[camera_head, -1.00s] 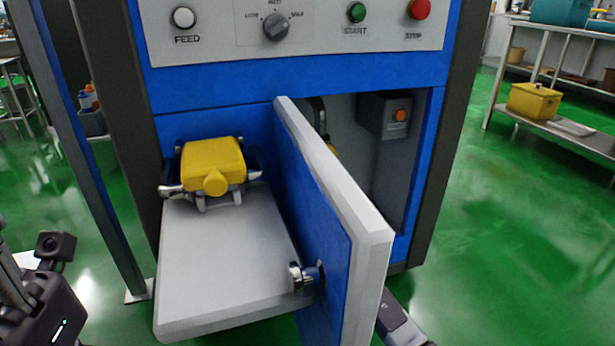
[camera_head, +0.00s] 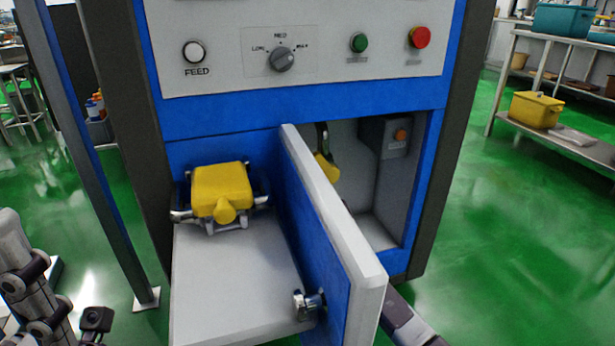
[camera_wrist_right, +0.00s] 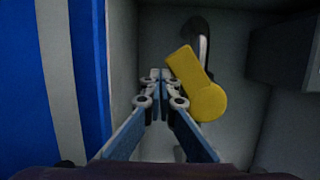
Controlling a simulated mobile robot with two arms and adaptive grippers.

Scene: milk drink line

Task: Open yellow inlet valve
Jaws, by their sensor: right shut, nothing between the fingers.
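The yellow inlet valve handle (camera_head: 326,168) shows partly past the open blue door, on a dark curved pipe in the machine's right compartment. In the right wrist view the yellow handle (camera_wrist_right: 194,82) is tilted, running from upper left down to a round end at lower right. My right gripper (camera_wrist_right: 154,78) is shut and empty. Its fingertips appear just left of the handle's upper end; I cannot tell whether they touch it. In the head view the door hides this gripper.
The blue and white door (camera_head: 335,220) stands open, with a metal latch (camera_head: 308,304). Left of it is a yellow clamp-like part (camera_head: 222,190) above a lowered grey panel (camera_head: 235,285). A grey box with an orange button (camera_head: 400,135) is on the compartment's right wall.

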